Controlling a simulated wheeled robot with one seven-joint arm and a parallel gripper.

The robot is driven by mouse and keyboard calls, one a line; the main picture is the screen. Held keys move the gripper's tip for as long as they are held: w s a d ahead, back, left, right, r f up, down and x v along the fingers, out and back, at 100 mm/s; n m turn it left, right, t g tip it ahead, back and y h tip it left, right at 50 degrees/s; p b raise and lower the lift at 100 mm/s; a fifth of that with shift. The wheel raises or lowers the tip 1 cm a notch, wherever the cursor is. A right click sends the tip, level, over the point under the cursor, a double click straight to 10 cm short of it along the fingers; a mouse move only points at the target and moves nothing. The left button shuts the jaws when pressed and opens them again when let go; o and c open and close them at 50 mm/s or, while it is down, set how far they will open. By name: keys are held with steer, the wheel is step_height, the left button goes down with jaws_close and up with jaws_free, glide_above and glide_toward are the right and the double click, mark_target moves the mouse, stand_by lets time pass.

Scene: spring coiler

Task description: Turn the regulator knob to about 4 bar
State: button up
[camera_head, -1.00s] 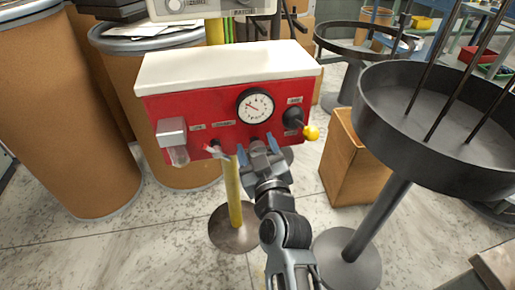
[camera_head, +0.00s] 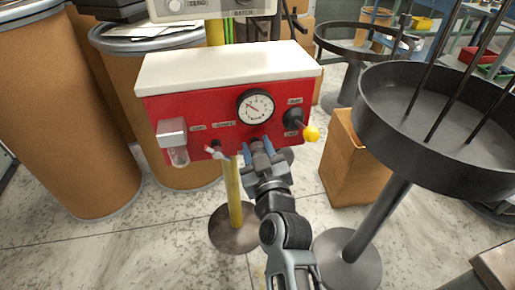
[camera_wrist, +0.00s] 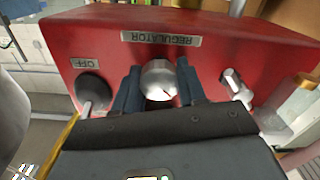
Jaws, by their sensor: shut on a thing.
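The red box (camera_head: 190,111) with a white lid stands on a yellow post. Its round pressure gauge (camera_head: 255,106) has a white face, with the needle pointing up and left; its numbers are too small to read. The silver regulator knob (camera_wrist: 160,80) sits below the REGULATOR label (camera_wrist: 161,38) in the wrist view, with a small red mark on it. My gripper (camera_wrist: 158,88) is shut on the knob, one blue finger on each side. In the head view my gripper (camera_head: 259,148) hides most of the knob below the gauge.
A yellow-tipped lever (camera_head: 311,132) sticks out right of the gauge. A black round stand (camera_head: 440,160) is close on the right. Brown drums (camera_head: 65,120) stand at left.

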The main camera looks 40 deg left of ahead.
steer(key=m, duration=0.5)
steer(key=shift+w+p, duration=0.1)
steer(key=shift+p, duration=0.3)
steer(key=m, duration=0.5)
steer(key=shift+d+m+p, duration=0.1)
steer(key=shift+m+p, duration=0.3)
steer(key=o, duration=1)
steer(key=shift+o, duration=0.2)
steer(key=v, duration=0.7)
steer(key=shift+s+d, duration=0.25)
steer(key=shift+d, duration=0.05)
